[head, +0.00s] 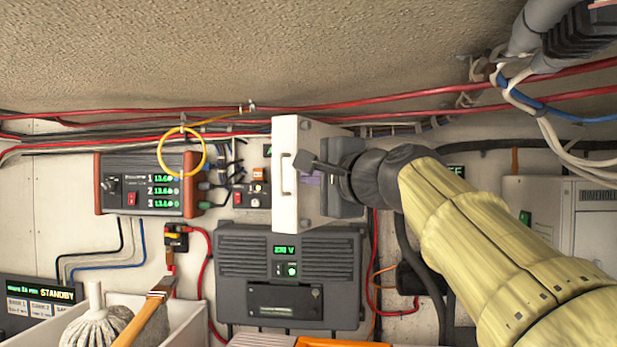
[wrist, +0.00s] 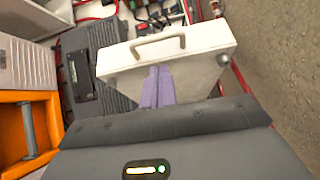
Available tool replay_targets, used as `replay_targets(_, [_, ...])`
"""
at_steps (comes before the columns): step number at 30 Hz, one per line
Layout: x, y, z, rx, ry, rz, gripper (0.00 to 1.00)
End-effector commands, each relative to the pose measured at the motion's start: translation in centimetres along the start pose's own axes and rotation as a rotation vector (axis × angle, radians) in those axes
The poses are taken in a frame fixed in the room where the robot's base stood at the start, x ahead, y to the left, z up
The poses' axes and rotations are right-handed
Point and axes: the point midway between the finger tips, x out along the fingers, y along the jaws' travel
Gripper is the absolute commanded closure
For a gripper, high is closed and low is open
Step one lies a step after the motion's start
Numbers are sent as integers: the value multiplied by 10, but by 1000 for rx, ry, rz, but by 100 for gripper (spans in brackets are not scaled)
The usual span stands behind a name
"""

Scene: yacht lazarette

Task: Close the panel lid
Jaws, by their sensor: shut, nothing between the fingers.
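The white panel lid (head: 285,205) stands swung out from the wall in the head view, seen nearly edge-on, with a handle on its face. In the wrist view the lid (wrist: 200,58) fills the upper middle, its grey handle (wrist: 158,45) near the far edge. My gripper (head: 312,177) is to the right of the lid, on its inner side or close behind it. The handle is not held.
A dark charger box (head: 290,278) sits below the lid. A red-ended meter unit (head: 150,185) is on the wall to the left. Red cables (head: 400,95) run above. An orange case (wrist: 25,125) shows in the wrist view.

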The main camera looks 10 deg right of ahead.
Motion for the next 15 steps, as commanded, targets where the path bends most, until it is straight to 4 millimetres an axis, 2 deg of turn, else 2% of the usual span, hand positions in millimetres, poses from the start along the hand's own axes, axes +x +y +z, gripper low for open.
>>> replay_targets(8, [-13, 4, -40, 1, 14, 2, 100])
replay_targets(15, [-61, 3, -31, -2, 14, -1, 100])
